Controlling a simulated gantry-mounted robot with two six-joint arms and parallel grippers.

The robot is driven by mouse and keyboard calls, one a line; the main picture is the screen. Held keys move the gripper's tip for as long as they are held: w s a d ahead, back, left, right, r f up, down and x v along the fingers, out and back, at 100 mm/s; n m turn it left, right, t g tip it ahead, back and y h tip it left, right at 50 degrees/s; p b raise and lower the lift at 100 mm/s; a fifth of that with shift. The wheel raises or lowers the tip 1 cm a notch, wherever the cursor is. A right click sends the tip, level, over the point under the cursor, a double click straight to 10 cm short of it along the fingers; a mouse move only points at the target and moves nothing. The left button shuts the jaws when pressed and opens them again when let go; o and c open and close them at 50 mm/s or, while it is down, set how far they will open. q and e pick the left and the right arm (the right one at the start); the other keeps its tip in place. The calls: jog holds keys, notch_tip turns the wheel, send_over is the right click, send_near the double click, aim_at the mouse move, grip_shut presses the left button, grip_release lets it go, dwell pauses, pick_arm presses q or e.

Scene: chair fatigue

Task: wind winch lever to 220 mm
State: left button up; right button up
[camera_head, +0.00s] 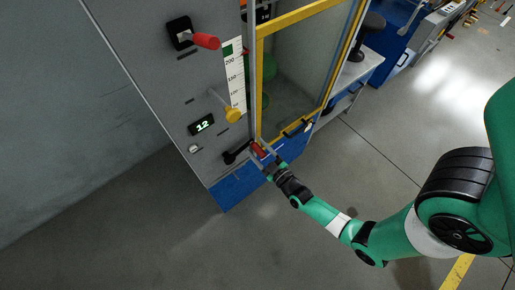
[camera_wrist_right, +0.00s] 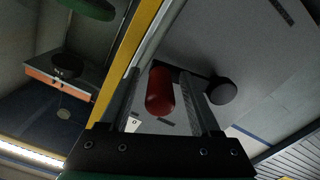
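The winch lever (camera_head: 236,154) is a black crank low on the grey machine panel, with a red grip (camera_head: 258,150) at its end. My right gripper (camera_head: 263,156) is at this grip. In the right wrist view the red grip (camera_wrist_right: 160,92) lies between the two fingers of my right gripper (camera_wrist_right: 160,85), with a visible gap on both sides, so the gripper is open around it. The crank's black hub (camera_wrist_right: 222,91) shows to the right. A scale (camera_head: 234,77) is on the panel. A green display (camera_head: 202,124) seems to read 12. My left gripper is not in view.
A yellow knob (camera_head: 232,114) and a second red-handled lever (camera_head: 205,41) stick out from the panel above. A yellow-framed clear door (camera_head: 300,70) stands close beside my right gripper. A grey bench (camera_head: 352,72) is behind. The floor in front is clear.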

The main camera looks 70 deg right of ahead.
jog(key=p+v, duration=0.2)
jog(key=v, duration=0.9)
jog(key=shift+s+a, duration=0.2)
jog(key=shift+s, duration=0.05)
jog(key=shift+f, duration=0.1)
